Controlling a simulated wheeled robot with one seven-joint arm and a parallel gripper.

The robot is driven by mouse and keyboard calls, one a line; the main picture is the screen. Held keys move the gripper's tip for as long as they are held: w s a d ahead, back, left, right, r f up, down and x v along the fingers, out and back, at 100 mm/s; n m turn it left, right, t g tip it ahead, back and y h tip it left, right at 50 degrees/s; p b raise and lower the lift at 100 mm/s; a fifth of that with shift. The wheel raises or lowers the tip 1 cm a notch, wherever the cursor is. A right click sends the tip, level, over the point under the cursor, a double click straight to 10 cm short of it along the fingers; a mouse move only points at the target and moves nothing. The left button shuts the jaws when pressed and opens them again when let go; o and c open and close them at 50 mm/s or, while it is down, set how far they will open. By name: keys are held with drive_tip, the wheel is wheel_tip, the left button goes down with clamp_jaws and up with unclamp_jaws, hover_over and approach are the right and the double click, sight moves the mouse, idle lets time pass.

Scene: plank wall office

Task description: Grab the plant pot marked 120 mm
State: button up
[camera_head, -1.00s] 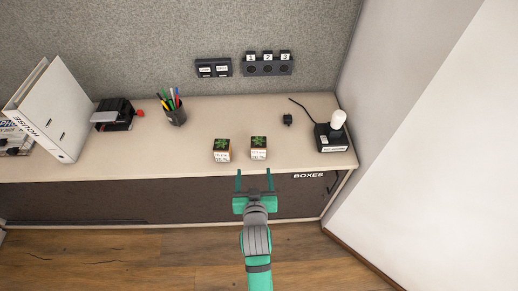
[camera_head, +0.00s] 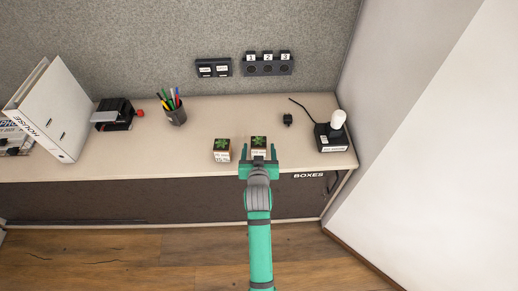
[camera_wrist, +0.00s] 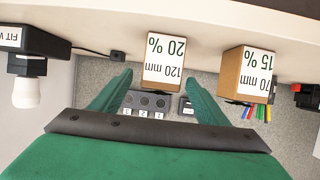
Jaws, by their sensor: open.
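The plant pot marked 120 mm (camera_head: 258,142) is a small wooden-brown cube with a white label and a green plant, the right of two on the cabinet top. In the wrist view the image is upside down, and its label (camera_wrist: 165,62) reads "120 mm 20 %". My gripper (camera_head: 258,147) is open, with one green finger to each side of this pot in the picture. In the wrist view the fingertips (camera_wrist: 160,78) also flank it, with no clear contact. My gripper hides the pot's lower front in the head view.
A similar pot marked 70 mm (camera_head: 222,150) stands close on the left; it also shows in the wrist view (camera_wrist: 246,75). A pen cup (camera_head: 175,115), a binder (camera_head: 50,110) and a black device with a white knob (camera_head: 330,137) stand farther off. The cabinet top (camera_head: 215,184) has free room around the pots.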

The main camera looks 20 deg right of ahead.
drive_tip(key=shift+x, duration=1.85)
drive_tip(key=shift+w, duration=0.1)
drive_tip(key=c, duration=1.4)
drive_tip(key=shift+a+r, duration=0.1)
